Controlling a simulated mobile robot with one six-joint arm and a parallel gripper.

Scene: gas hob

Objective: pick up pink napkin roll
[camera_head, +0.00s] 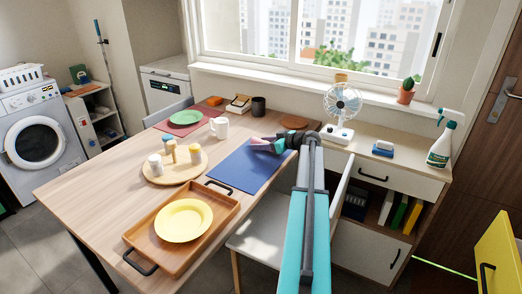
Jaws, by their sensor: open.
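A small pink thing, probably the pink napkin roll (257,141), shows at the far edge of the blue placemat (238,176) on the wooden table. My gripper (261,145) is at the pink thing, at the end of my arm that reaches in from the lower right. The gripper is open. The fingers partly hide the pink thing, and I cannot tell whether they touch it or stand around it.
A white mug (219,127) and a dark cup (258,106) stand beyond the placemat. A round board (157,178) with several shakers is to the left. A wooden tray (141,235) with a yellow plate (183,220) is in front. A white chair (262,242) stands at the table's right side.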

